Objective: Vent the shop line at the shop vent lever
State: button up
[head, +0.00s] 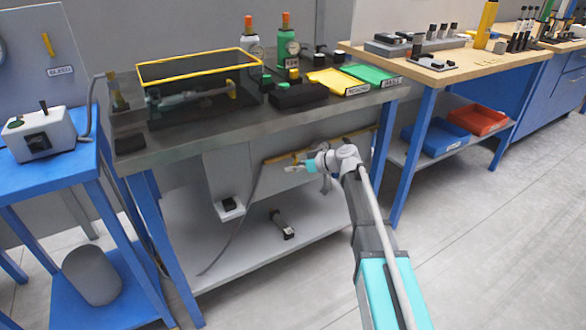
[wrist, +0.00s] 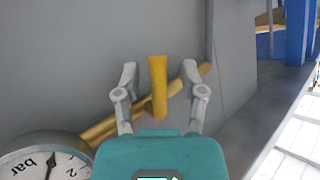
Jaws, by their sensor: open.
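A yellow lever (wrist: 158,85) stands upright in the wrist view, in front of a slanting yellow pipe (wrist: 102,130). It carries no readable label, so I cannot tell for sure that it is the shop vent lever. My gripper (wrist: 160,67) is open, with one finger on each side of the lever and a visible gap to both. A round gauge (wrist: 48,165) marked "bar" is partly in view at the lower left. In the head view my gripper reaches under the dark bench, near the yellow pipe (head: 276,160); the lever cannot be made out there.
The dark bench top (head: 215,128) overhangs my gripper. A bench leg (head: 383,145) stands to its right, and a lower shelf (head: 250,245) lies below. Another yellow handle (head: 47,44) is on the panel labelled "BLEED" at the far left. The floor at right is clear.

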grip_shut()
jog(key=shift+a, duration=0.1)
